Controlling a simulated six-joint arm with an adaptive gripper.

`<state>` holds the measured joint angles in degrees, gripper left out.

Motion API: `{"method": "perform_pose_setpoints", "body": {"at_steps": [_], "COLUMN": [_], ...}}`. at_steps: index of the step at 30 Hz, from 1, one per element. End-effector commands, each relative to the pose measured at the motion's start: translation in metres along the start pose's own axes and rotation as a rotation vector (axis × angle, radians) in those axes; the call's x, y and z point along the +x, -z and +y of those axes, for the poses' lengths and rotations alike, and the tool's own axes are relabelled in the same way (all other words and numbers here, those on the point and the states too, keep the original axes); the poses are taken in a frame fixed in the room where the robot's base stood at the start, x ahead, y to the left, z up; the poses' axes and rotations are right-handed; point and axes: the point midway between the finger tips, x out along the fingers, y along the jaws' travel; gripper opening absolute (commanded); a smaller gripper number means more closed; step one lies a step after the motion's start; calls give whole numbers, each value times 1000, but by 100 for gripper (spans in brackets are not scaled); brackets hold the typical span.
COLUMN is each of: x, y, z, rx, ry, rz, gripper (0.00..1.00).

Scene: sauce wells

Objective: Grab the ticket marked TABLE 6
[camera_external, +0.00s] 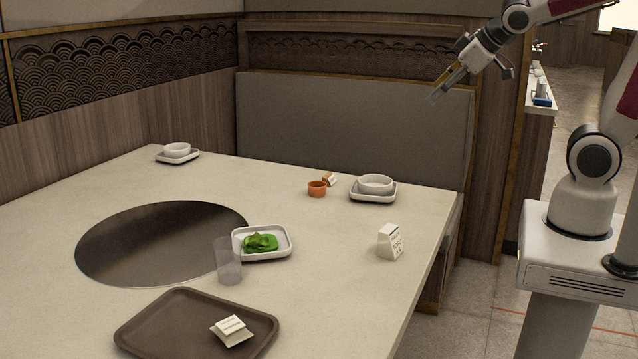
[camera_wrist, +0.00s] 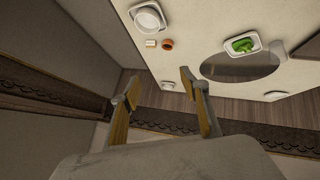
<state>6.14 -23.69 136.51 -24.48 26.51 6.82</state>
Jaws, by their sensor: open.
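A white folded card (camera_external: 390,242) with dark print stands upright near the table's right edge in the external view; its print is too small to read surely. A small orange-and-white piece (camera_external: 330,179) lies beside an orange cup; it shows as a pale block in the wrist view (camera_wrist: 151,43). Another white folded piece (camera_external: 231,329) lies on the brown tray. I cannot tell which one is marked TABLE 6. My gripper (camera_external: 437,93) is open and empty, high above the table's far right side, apart from everything. Its two fingers show in the wrist view (camera_wrist: 160,80).
The orange cup (camera_external: 317,189) and a white bowl on a saucer (camera_external: 374,195) stand at the back right. A dish of green food (camera_external: 287,256), a clear glass (camera_external: 228,262) and a dark round plate (camera_external: 110,250) fill the middle. The brown tray (camera_external: 150,332) is in front.

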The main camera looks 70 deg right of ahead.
Motion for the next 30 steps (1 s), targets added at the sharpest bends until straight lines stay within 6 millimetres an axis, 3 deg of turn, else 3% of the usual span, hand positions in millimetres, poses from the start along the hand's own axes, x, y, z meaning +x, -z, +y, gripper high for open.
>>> {"method": "perform_pose_setpoints", "body": {"at_steps": [6, 14, 22, 30], "x": [38, 83, 132, 180], "y": [37, 74, 98, 103], "z": [16, 20, 8, -18], "rx": [-87, -201, -318, -421], "ry": [-33, -23, 47, 172], "rz": [72, 158, 238, 303], "gripper": [45, 45, 45, 45]}}
